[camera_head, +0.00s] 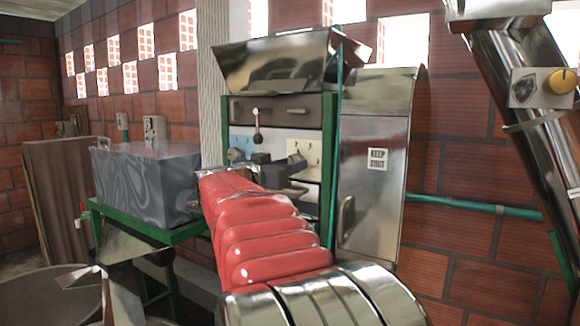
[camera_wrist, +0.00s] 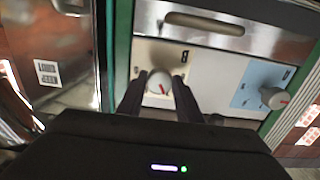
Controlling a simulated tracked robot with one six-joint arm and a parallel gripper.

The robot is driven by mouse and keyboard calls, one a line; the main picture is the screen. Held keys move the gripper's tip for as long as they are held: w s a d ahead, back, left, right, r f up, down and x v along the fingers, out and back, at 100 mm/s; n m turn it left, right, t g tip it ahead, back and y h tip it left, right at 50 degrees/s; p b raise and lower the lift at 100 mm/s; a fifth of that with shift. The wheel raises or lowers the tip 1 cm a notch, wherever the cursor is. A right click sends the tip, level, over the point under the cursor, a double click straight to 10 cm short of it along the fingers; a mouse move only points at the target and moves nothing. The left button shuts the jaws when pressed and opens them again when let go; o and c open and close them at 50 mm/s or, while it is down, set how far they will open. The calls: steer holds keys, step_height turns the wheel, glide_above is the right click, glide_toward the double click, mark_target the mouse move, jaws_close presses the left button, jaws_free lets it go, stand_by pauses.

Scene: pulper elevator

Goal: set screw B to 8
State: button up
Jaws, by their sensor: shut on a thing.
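The machine front carries a cream plate (camera_head: 312,150) and a blue plate (camera_head: 240,141). In the wrist view, a round pale knob (camera_wrist: 160,79) with a red mark sits on the cream plate. My gripper (camera_wrist: 158,92) has one dark finger on each side of this knob and is shut on it. The red mark points down and slightly right in the wrist view. A second grey knob (camera_wrist: 274,97) with a red mark sits on the blue plate, apart from my fingers.
A metal door marked KEEP SHUT (camera_head: 376,160) is on the right. A grey box (camera_head: 147,183) on a green stand is on the left.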

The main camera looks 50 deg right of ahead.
steer(key=shift+n, duration=0.4)
steer(key=n, duration=1.1)
stand_by(0.3)
steer(key=o, duration=1)
steer(key=shift+o, duration=0.2)
